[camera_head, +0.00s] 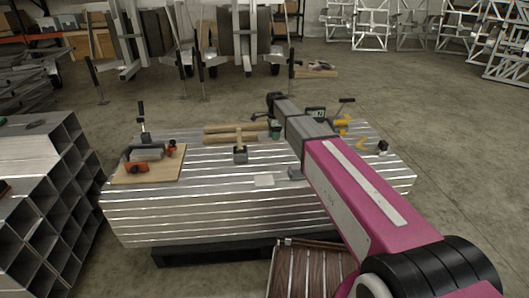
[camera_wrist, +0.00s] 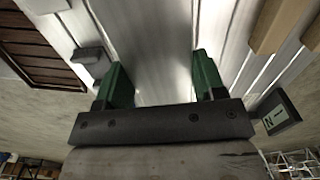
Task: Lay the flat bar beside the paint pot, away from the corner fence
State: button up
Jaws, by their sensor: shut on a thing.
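My gripper (camera_head: 275,129) is low over the middle of the slatted aluminium stack. In the wrist view its two green fingers (camera_wrist: 160,80) stand apart, with a bright pale strip between them. I take the held thing to be the flat bar, but its outline merges with the silver slats and its ends cannot be made out. A small dark pot-like thing with a pale top (camera_head: 383,148), perhaps the paint pot, stands at the stack's right end. I cannot tell for sure which thing is the corner fence.
A wooden board with orange clamps (camera_head: 148,165) lies at the left end. Wooden strips (camera_head: 222,138), a dark holder (camera_head: 240,155), a white pad (camera_head: 264,180), a grey block (camera_head: 295,173), a display box (camera_head: 315,113) and yellow pieces (camera_head: 343,127) surround my gripper. The front left top is bare.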

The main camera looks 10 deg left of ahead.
jog(key=shift+w+a+f+m, duration=0.2)
jog(key=shift+a+f+m, duration=0.15)
jog(key=shift+a, duration=0.35)
jog(key=shift+f, duration=0.25)
send_over(291, 153)
notch_tip(291, 153, down, 7)
jog(key=shift+r, duration=0.1)
jog(key=shift+f, duration=2)
jog(key=shift+f, duration=0.15)
jog(key=o, duration=1.3)
jog(key=shift+c, duration=0.2)
